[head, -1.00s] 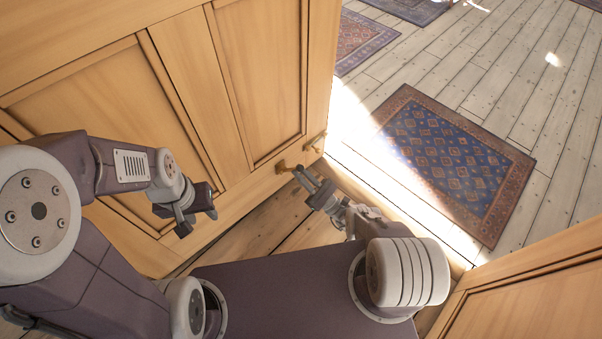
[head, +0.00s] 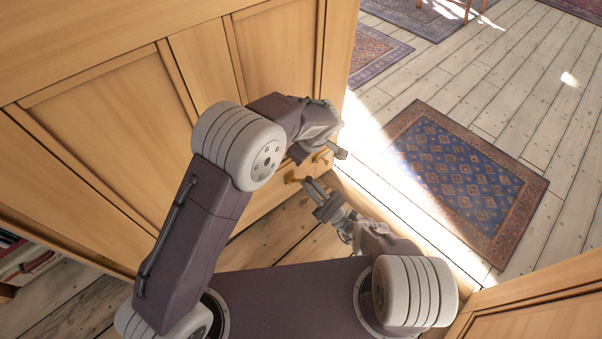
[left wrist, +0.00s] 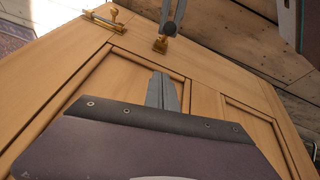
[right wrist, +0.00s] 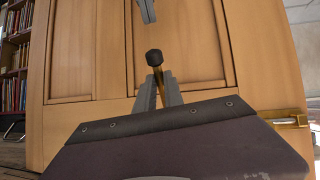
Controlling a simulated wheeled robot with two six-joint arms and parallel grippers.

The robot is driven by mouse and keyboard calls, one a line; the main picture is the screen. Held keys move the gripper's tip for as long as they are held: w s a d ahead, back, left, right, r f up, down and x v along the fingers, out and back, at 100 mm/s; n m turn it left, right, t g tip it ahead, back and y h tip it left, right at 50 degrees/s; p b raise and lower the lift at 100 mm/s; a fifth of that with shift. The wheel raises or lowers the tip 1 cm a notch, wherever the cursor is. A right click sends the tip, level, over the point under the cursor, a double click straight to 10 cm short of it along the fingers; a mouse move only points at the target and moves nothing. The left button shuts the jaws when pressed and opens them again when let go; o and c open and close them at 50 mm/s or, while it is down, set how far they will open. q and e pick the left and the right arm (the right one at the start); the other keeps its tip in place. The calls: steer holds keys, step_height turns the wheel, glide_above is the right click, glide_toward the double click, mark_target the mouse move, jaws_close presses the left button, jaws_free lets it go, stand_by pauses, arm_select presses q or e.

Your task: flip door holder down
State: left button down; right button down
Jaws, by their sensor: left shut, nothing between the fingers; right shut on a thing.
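The brass door holder (head: 292,178) is mounted low on the wooden door (head: 120,120). The right wrist view shows its stem and black rubber tip (right wrist: 154,57) between the fingers of my right gripper (right wrist: 158,92), which is shut on it. In the head view, my right gripper (head: 312,188) is at the holder. Its base (left wrist: 160,45) shows in the left wrist view. My left gripper (head: 338,152) is shut and empty, close to the door, above and right of the right one. Its closed fingers (left wrist: 162,92) show in its own wrist view.
A brass bolt (right wrist: 288,120) sits on the door beside the holder, near the door's edge. Past it are a sunlit plank floor and a blue patterned rug (head: 465,185). Another wooden panel (head: 540,305) stands at lower right. Bookshelves (right wrist: 15,60) show at left in the right wrist view.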

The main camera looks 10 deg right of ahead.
arm_select(q)
glide_above(299, 181)
steer(key=w+a, duration=0.2)
step_height(299, 181, down, 9)
steer(key=shift+s+d+f, duration=0.9)
steer(key=shift+s+d, duration=0.05)
steer(key=shift+s+d+f, duration=0.35)
steer(key=shift+s, duration=0.05)
